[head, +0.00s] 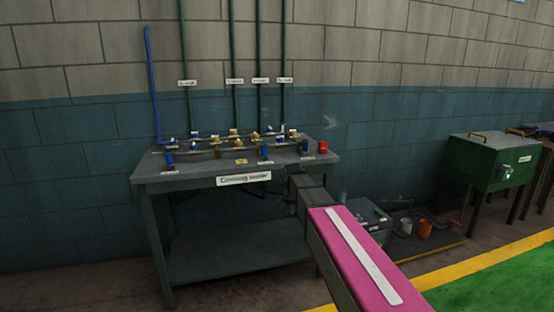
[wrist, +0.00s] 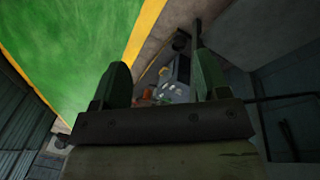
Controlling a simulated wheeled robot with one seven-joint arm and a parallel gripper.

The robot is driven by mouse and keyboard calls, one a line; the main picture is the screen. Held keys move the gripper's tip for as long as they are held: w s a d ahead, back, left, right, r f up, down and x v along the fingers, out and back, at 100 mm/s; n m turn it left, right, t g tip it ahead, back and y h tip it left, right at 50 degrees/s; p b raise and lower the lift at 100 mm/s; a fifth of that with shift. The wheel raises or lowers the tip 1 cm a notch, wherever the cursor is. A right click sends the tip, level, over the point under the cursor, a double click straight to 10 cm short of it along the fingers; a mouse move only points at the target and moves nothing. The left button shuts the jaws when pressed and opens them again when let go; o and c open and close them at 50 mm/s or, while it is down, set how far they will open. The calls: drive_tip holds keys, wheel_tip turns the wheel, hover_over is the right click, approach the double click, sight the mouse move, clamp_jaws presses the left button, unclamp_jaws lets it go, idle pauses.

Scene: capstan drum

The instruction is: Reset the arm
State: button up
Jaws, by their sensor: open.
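My arm reaches in from the lower right of the head view, with a pink link carrying a white stripe. In the head view my gripper is dark and small, in front of the right end of the table, and its fingers are hard to make out. In the wrist view my gripper (wrist: 160,88) shows two green fingers spread wide apart. Nothing is held between them. A capstan drum cannot be made out in either view.
A grey table (head: 215,258) labelled "Cooling header" carries pipes with blue and yellow valves and a red can (head: 322,147). A grey box (head: 372,222) and an orange container (head: 425,229) stand on the floor to its right. A green cabinet (head: 490,165) stands further right. Green floor lies open in front.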

drive_tip(key=s+d+f+n+y, duration=0.1)
drive_tip(key=s+d+f+n, duration=0.2)
drive_tip(key=s, duration=0.7)
drive_tip(key=s+d+f+n+y, duration=0.1)
drive_tip(key=s+d+f+n, duration=0.3)
drive_tip(key=s+f, duration=0.6)
drive_tip(key=d+f, duration=0.1)
drive_tip(key=d, duration=0.1)
drive_tip(key=shift+s+d+f, duration=0.15)
drive_tip(key=shift+s+d, duration=0.1)
drive_tip(key=shift+d, duration=0.1)
